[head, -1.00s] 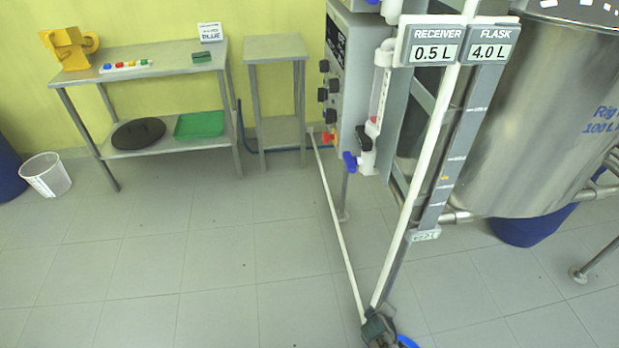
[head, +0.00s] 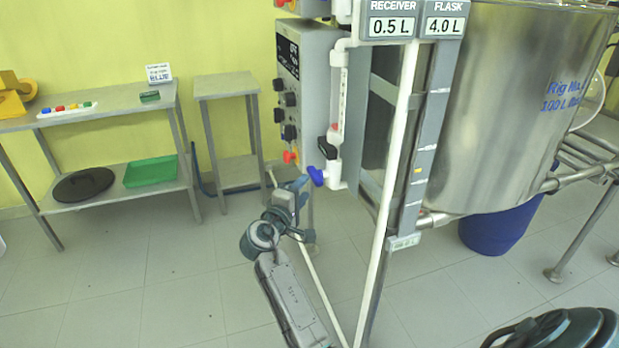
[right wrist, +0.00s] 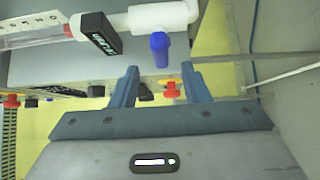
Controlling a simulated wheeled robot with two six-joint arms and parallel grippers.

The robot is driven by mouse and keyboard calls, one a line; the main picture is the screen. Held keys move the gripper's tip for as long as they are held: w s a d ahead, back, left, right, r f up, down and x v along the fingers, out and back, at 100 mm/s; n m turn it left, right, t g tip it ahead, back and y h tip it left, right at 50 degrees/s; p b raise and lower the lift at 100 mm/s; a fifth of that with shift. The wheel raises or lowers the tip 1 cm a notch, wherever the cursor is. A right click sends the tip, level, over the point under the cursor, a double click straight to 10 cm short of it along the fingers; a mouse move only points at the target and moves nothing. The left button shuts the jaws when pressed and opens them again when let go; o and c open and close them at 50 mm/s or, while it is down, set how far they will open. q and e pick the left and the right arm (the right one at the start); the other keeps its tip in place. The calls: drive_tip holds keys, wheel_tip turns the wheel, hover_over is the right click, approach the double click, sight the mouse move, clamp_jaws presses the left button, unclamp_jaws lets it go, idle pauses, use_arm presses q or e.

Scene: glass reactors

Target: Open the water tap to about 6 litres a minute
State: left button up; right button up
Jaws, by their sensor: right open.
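The blue tap handle (head: 316,176) sits at the lower end of white pipework, below the clear flow tube (head: 337,105). In the right wrist view the blue handle (right wrist: 160,48) hangs down from a white fitting (right wrist: 163,17), next to a black tag (right wrist: 95,33). The flow tube (right wrist: 35,36) has a printed scale there, but I cannot read a flow value. My right gripper (head: 300,184) is open beside the blue handle. In the wrist view its fingers (right wrist: 160,70) stand apart, one on either side of and just short of the handle, not visibly touching it.
A grey control box (head: 306,75) with black knobs and a red-orange handle (head: 290,157) is close left of the tap. A white pipe (head: 398,160) and steel vessel (head: 500,100) stand to the right. A small steel table (head: 226,86) stands behind; the front floor is open.

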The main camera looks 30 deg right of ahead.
sight(312, 179)
use_arm(q)
drive_tip(key=x, duration=0.2)
drive_tip(key=shift+s+f+p, duration=0.15)
drive_tip(key=shift+f+p, duration=0.2)
drive_tip(key=shift+f, duration=0.05)
use_arm(e)
drive_tip(key=x, duration=0.7)
drive_tip(key=shift+w+d, duration=0.2)
drive_tip(key=shift+d, duration=0.05)
drive_tip(key=c, duration=0.8)
